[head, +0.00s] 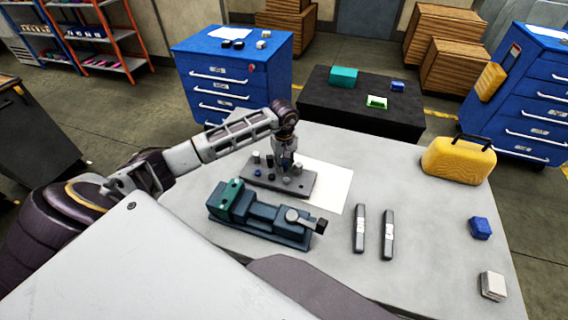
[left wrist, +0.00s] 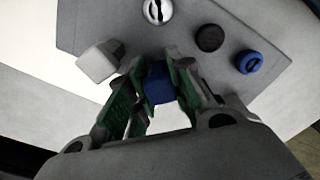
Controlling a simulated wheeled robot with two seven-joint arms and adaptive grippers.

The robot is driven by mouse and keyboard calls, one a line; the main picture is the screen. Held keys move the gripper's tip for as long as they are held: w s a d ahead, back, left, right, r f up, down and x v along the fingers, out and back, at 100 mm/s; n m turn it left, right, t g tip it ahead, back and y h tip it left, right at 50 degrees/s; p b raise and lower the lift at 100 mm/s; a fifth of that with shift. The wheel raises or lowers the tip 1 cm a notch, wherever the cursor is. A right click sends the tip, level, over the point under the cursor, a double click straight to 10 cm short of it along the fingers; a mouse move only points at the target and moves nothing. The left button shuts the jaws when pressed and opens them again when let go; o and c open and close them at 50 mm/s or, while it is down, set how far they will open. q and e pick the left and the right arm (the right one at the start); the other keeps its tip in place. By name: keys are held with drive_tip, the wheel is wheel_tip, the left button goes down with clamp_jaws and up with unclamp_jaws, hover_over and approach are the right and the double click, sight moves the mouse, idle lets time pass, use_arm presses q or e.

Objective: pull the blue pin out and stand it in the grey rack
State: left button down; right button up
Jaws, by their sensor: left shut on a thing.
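My left gripper (head: 286,168) points down over a grey plate (head: 304,186) on the table. In the left wrist view its green-padded fingers (left wrist: 158,92) are shut on a blue block-like piece, the blue pin (left wrist: 158,82). The pin's lower end is hidden, so I cannot tell whether it is still seated in the plate. The grey plate (left wrist: 88,22) also carries a blue round slotted piece (left wrist: 248,62), a black round piece (left wrist: 209,38), a silver slotted piece (left wrist: 157,10) and a pale block (left wrist: 98,62). I cannot tell a separate grey rack. My right gripper is out of view.
A blue-green vise (head: 262,217) stands close in front of the plate. A white sheet (head: 332,185) lies beside it. Two dark bars (head: 359,230), a yellow case (head: 458,160), a blue block (head: 480,228) and a pale block (head: 492,286) lie to the right. The front right table is mostly clear.

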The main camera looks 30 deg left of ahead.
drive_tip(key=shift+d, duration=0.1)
use_arm(q)
drive_tip(key=c, duration=1.2)
unclamp_jaws()
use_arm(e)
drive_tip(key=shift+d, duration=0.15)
use_arm(q)
drive_tip(key=shift+r, duration=0.15)
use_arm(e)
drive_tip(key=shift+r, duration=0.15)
